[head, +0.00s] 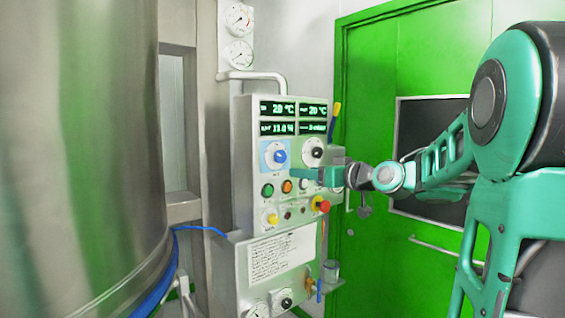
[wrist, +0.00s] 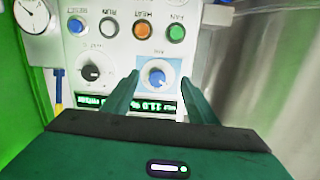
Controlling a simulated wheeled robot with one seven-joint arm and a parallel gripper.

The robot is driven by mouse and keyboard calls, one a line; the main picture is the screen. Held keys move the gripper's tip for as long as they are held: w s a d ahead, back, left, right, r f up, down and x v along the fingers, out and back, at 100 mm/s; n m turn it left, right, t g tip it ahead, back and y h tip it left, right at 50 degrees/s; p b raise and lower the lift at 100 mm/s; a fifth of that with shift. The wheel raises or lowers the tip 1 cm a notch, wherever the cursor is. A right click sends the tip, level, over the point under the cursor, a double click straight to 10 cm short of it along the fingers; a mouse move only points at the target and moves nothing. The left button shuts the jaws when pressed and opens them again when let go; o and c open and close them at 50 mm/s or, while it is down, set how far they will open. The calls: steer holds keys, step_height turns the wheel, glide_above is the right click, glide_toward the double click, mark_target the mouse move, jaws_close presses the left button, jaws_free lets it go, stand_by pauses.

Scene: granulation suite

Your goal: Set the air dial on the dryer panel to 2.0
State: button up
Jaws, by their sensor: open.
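The dryer panel (head: 243,215) is a pale upright cabinet with displays, dials and buttons. The air dial (head: 280,156) is a blue knob on a white face inside a light blue square, at the upper left of the panel. In the wrist view, which is upside down, the air dial (wrist: 157,77) lies between my fingertips, a little beyond them. My gripper (head: 298,174) is open and empty, just in front of the panel and slightly below the dial in the head view. Its green fingers (wrist: 159,82) stand either side of the dial, not visibly touching it. The pointer setting is too small to read.
A black-and-white dial (head: 313,152) sits right of the air dial. Below are a green button (head: 267,190), an orange button (head: 287,186) and a red emergency knob (head: 322,204). A large steel vessel (head: 80,150) stands left; a green door (head: 370,80) is behind.

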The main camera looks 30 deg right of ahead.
mark_target(282, 157)
steer(key=shift+t, duration=0.6)
steer(key=w+r, duration=0.1)
steer(key=w, duration=0.2)
steer(key=w+a, duration=0.1)
steer(key=w, duration=0.3)
steer(key=w+r, duration=0.1)
steer(key=w, duration=0.3)
steer(key=shift+a+r, duration=0.35)
steer(key=c, duration=1.1)
